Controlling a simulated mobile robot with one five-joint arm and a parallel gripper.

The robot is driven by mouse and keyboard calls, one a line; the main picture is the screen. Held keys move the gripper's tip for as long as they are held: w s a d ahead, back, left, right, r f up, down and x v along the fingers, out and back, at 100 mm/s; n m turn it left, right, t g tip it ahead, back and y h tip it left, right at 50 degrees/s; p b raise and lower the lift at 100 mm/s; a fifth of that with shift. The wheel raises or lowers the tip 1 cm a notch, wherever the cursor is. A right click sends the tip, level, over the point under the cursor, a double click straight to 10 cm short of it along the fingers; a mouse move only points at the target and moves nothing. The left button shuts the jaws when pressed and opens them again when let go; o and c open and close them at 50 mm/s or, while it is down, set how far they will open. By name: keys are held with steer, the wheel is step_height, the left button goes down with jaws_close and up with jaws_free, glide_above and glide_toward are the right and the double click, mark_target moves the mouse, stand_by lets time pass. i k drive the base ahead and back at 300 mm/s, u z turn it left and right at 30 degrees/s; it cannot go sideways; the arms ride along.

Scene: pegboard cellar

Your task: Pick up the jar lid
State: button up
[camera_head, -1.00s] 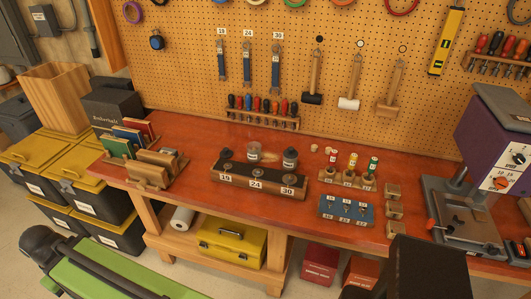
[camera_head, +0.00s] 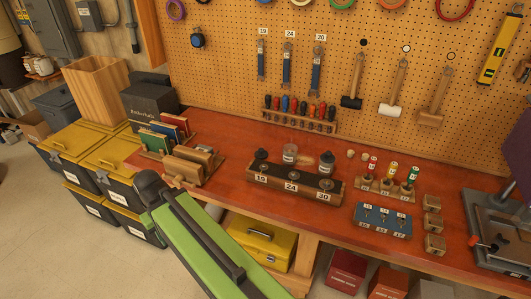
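I cannot clearly make out a separate jar lid. A small brownish shape (camera_head: 306,160) lies between the two jars, too small to identify. My green and black arm rises from the bottom edge, in front of the bench's left part. No gripper fingers show in this view.
The long dark block (camera_head: 291,188) is marked 19, 24 and 30. A book rack (camera_head: 170,140) is at the left, a screwdriver rack (camera_head: 300,115) behind. A blue bit holder (camera_head: 382,220) and small wooden blocks (camera_head: 434,223) stand right. Bare bench (camera_head: 235,132) shows left of the jars.

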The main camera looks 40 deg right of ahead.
mark_target(261, 154)
steer(key=i, duration=1.6)
steer(key=u, duration=0.05)
